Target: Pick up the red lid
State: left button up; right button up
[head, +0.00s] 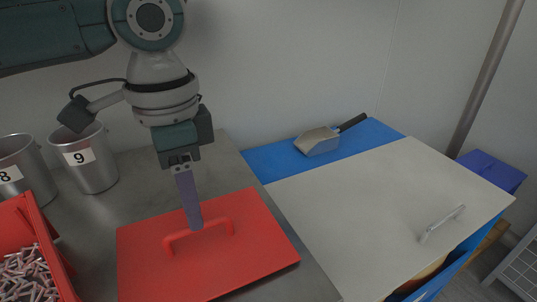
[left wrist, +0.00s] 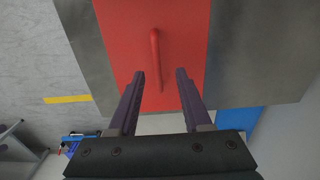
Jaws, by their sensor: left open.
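The red lid (head: 215,272) lies flat on the grey metal table, with a red bar handle (head: 228,224) standing up from it. My left gripper (head: 194,226) comes down from above, its fingers at or just over the handle in the head view. In the left wrist view my left gripper (left wrist: 160,75) is open, and the handle (left wrist: 155,55) runs lengthwise between its two fingertips on the red lid (left wrist: 190,40). I cannot tell whether the fingers touch the handle. My right gripper is not in view.
Metal cups marked 8 (head: 30,170) and 9 (head: 92,168) stand at the left. A red bin (head: 30,225) with small metal parts is at the lower left. A white panel with a handle (head: 370,205) lies over a blue container at right, with a metal scoop (head: 318,141) behind.

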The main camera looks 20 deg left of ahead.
aim_at(200, 237)
pick_arm(q)
notch_tip(200, 237, down, 4)
jog(key=shift+s+d+b, duration=0.1)
jog(key=shift+d+b, duration=0.05)
jog(key=shift+b, duration=0.2)
grip_shut()
dwell(1.2)
